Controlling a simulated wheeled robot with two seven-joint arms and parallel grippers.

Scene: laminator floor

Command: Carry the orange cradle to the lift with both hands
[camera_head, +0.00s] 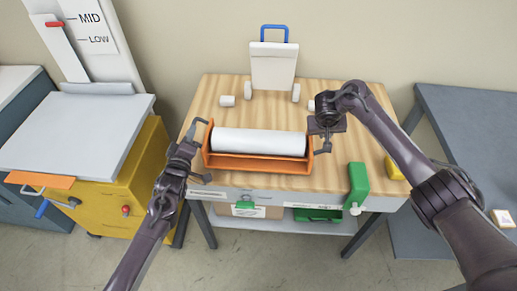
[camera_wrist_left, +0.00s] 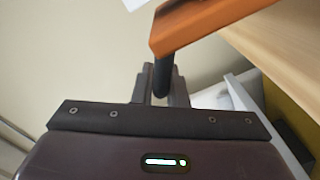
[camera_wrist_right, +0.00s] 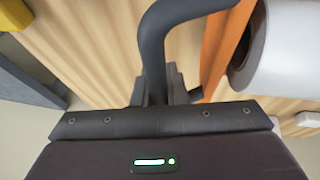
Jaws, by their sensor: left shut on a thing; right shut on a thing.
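The orange cradle (camera_head: 262,164) holds a white roll (camera_head: 258,142) and is at the front of the wooden table; I cannot tell whether it rests on the top or hangs just above. My left gripper (camera_head: 188,142) is at its left end, shut on a dark handle (camera_wrist_left: 161,78). My right gripper (camera_head: 324,138) is at its right end, shut on the other dark handle (camera_wrist_right: 153,52). The lift (camera_head: 125,190) stands to the left, yellow with a bare grey platform (camera_head: 80,133). Its red pointer (camera_head: 54,24) is by the MID mark.
A grey bench (camera_head: 470,125) stands at right. A gap separates table and lift.

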